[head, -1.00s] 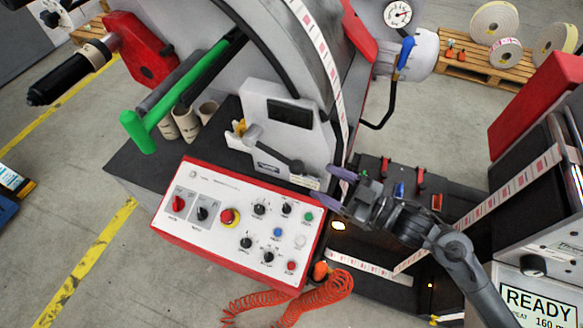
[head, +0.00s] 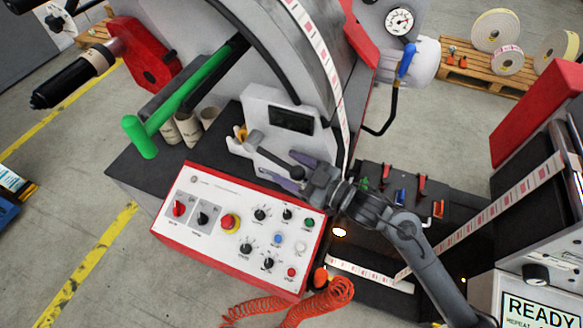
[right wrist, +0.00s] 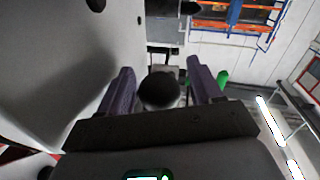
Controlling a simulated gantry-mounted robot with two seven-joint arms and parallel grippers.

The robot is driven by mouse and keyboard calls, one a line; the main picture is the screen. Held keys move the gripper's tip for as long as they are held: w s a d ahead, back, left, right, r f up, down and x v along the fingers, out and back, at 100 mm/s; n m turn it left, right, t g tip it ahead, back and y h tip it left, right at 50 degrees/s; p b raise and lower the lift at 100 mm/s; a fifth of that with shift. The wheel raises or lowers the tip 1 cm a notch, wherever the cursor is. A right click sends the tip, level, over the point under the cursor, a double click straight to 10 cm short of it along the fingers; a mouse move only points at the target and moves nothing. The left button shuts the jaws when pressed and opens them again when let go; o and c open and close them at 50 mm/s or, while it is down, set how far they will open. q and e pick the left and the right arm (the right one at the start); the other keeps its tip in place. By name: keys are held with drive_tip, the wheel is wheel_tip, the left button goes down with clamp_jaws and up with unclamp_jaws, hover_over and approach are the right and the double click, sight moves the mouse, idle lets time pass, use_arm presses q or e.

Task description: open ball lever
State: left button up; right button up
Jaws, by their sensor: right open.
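The ball lever (head: 272,156) is a grey arm pivoted on a pale grey housing (head: 265,110) behind the control panel. It slopes down to the right and ends in a dark ball (right wrist: 160,90). My right gripper (head: 293,172) is open at the ball end, with one purple finger on each side. In the right wrist view the ball sits between the two purple fingertips (right wrist: 160,88), with a visible gap to each. The gripper body partly hides the ball end in the head view. My left gripper is not in view.
The white control panel (head: 215,240) with knobs and buttons lies just in front of the lever. A green-handled bar (head: 180,100) stands out at the left. A paper web (head: 328,75) runs down close behind my right gripper. An orange coiled hose (head: 300,305) hangs below the panel.

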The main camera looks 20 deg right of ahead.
clamp_jaws()
idle(0.4)
